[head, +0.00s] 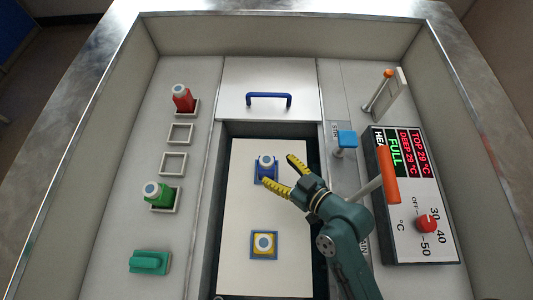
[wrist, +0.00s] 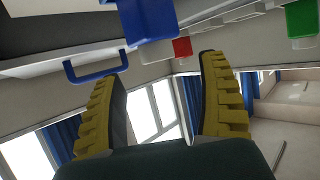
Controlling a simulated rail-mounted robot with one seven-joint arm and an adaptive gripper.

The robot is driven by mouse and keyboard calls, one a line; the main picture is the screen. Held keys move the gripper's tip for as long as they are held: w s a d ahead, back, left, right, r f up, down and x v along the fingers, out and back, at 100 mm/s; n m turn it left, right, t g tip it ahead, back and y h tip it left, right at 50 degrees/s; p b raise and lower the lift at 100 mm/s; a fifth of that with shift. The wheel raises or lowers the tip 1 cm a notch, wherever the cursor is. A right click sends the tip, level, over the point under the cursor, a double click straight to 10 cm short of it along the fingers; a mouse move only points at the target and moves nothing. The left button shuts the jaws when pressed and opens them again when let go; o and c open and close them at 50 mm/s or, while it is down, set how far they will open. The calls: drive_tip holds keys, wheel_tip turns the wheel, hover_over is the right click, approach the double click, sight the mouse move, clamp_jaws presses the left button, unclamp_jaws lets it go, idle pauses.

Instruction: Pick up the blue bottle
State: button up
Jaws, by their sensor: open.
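The blue bottle (head: 265,172) with a white cap stands upright in a blue square holder on the white panel in the middle. My gripper (head: 279,171) is open, its yellow ribbed fingers pointing at the bottle from the right. One fingertip overlaps the bottle's lower edge in the head view; the other lies up and right of it. In the wrist view the bottle (wrist: 148,18) shows as a blue block at the top edge, beyond the gap between my open fingers (wrist: 165,65). Nothing is between the fingers. I cannot tell whether a finger touches the bottle.
A yellow bottle (head: 264,243) stands nearer on the same panel. Red (head: 183,99) and green (head: 158,195) bottles stand left, with two empty square holders between them. A blue handle (head: 269,97) is behind. Orange-tipped levers (head: 388,175) and a control panel (head: 415,195) stand right.

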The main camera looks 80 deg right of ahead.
sight(268, 161)
drive_tip(key=b+x, duration=0.1)
drive_tip(key=x, duration=0.5)
drive_tip(key=shift+d+r, duration=0.1)
drive_tip(key=shift+d, duration=0.05)
drive_tip(key=shift+s, duration=0.1)
drive_tip(key=c, duration=1.4)
